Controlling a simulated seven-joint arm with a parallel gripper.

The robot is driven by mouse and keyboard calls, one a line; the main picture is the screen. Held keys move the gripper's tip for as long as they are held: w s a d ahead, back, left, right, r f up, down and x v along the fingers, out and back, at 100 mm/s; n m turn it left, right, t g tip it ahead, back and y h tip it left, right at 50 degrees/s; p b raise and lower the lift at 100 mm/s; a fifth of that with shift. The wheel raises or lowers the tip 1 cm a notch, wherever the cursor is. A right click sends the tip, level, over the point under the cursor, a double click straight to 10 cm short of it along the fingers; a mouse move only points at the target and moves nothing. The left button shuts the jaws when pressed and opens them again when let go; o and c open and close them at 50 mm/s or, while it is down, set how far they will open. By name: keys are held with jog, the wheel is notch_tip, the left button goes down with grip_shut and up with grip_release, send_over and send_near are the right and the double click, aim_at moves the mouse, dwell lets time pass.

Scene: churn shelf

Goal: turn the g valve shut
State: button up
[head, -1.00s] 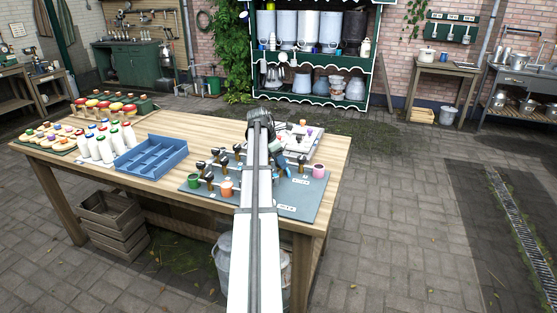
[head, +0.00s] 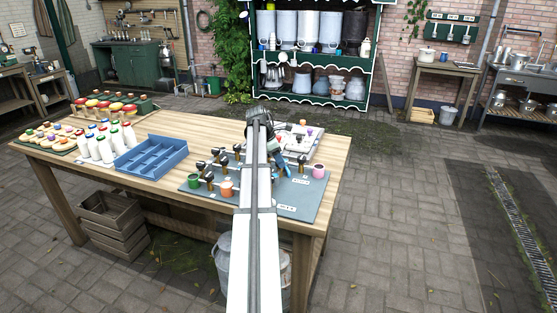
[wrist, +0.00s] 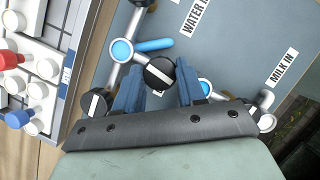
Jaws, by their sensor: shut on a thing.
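In the wrist view, a round black valve knob (wrist: 159,73) with a white bar sits between the two blue fingers of my gripper (wrist: 157,84). The fingers are closed on its sides. I cannot read a letter g, so I cannot tell from a label which valve this is. In the head view, my gripper (head: 284,164) is low over the grey-blue valve board (head: 302,198); the knob there is hidden by the arm and gripper.
A white panel with red and blue pegs (wrist: 32,65) is at left. A blue crate (head: 151,158) and white bottles (head: 101,148) stand left on the table.

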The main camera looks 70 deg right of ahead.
jog(key=m, duration=0.2)
jog(key=m+y, duration=0.1)
jog(key=m, duration=0.1)
jog(key=m+y, duration=0.1)
jog(key=m, duration=0.1)
jog(key=shift+w+d+g, duration=0.1)
jog(key=shift+d+g, duration=0.2)
jog(key=shift+g, duration=0.1)
jog(key=m+y, duration=0.1)
jog(key=m, duration=0.2)
jog(key=shift+m+y, duration=0.4)
jog(key=shift+m+t+y, duration=0.4)
jog(key=shift+m+y, duration=0.1)
jog(key=shift+m, duration=1.1)
jog(key=shift+f, duration=0.1)
jog(key=o, duration=1)
jog(key=shift+o, duration=0.2)
